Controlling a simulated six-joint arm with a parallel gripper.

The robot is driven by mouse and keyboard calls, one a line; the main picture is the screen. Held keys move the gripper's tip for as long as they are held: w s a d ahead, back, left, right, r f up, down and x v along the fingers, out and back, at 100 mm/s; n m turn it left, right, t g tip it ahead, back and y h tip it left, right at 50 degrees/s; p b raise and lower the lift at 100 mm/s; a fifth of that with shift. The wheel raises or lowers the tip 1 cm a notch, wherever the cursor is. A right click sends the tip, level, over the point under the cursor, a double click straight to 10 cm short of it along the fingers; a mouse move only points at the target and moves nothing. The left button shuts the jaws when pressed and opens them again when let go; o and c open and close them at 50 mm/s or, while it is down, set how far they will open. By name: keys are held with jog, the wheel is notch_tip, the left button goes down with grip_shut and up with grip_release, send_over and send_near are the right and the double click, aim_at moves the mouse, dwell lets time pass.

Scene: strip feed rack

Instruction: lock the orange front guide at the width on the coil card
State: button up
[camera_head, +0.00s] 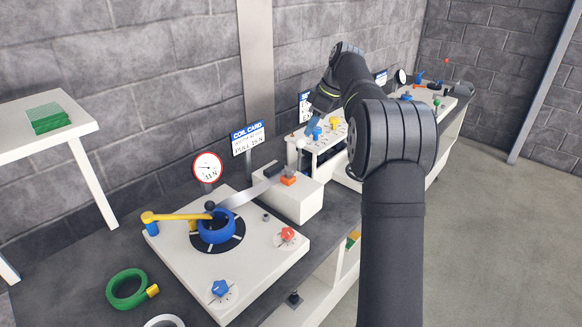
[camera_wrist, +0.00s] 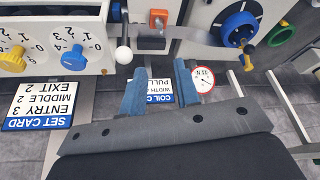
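The orange front guide (camera_head: 288,180) is a small block on top of a white box beside the metal strip (camera_head: 243,192); a dark block sits just behind it. In the wrist view the orange guide (camera_wrist: 151,43) shows above my fingers. The coil card (camera_head: 248,138) stands behind the bench; its width line is too small to read. It shows upside down in the wrist view (camera_wrist: 160,97), partly covered by my fingers. My gripper (camera_wrist: 160,76) has two blue fingers spread apart with nothing between them. In the head view it is near the set card, right of the guide, partly hidden by my arm.
A blue coil (camera_head: 216,228) with a yellow arm (camera_head: 180,216), a red knob (camera_head: 288,235) and a blue knob (camera_head: 219,289) occupy the left plate. A dial gauge (camera_head: 207,167) stands behind. A white-ball lever (camera_wrist: 123,55) is close left of my fingers in the wrist view.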

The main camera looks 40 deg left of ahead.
aim_at(288, 173)
jog(key=shift+n, duration=0.3)
jog(key=x, duration=1.7)
jog(key=shift+a+f, duration=0.1)
jog(key=shift+f, duration=0.1)
grip_shut()
